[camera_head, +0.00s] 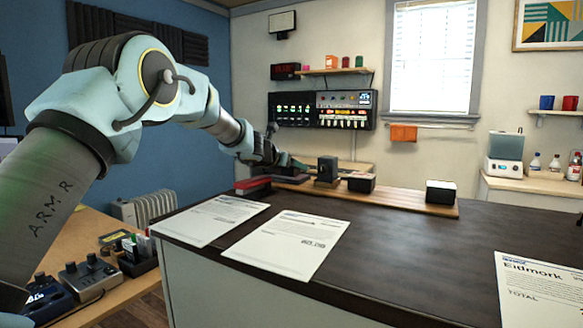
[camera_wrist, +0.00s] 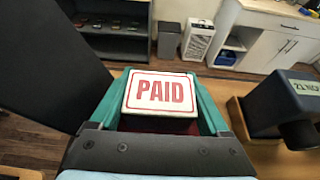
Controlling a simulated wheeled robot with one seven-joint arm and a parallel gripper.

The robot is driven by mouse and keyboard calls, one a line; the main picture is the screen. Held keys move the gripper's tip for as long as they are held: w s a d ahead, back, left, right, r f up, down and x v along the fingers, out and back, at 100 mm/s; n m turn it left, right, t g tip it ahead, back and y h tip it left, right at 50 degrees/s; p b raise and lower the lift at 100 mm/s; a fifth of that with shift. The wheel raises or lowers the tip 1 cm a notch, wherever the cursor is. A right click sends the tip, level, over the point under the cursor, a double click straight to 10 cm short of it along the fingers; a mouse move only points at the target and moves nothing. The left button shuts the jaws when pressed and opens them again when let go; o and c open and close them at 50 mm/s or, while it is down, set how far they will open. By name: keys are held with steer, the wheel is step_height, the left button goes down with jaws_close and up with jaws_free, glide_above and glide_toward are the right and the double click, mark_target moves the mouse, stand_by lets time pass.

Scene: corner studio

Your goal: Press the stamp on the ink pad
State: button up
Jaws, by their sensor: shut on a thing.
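In the wrist view my gripper (camera_wrist: 160,95) has its two teal fingers closed on the sides of a stamp (camera_wrist: 158,92). The stamp's white top label reads PAID in red, with a red frame. A dark red part shows just below the label, between the fingers. In the head view my gripper (camera_head: 287,163) is low over the far left of the dark desk, by the wooden rack; the held stamp is not clear there. A red and black flat item (camera_head: 252,185), possibly the ink pad, lies on the desk left of the rack. Contact under the stamp is hidden.
The wooden rack (camera_head: 410,202) holds a dark block stamp (camera_head: 327,169), which shows a date label in the wrist view (camera_wrist: 283,98), and two low dark boxes (camera_head: 361,182) (camera_head: 441,191). Papers (camera_head: 289,245) (camera_head: 211,219) lie in front. The desk's middle is clear.

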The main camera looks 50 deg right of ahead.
steer(key=shift+f, duration=0.2)
step_height(320, 180, up, 8)
steer(key=p, duration=0.7)
steer(key=shift+f, duration=0.1)
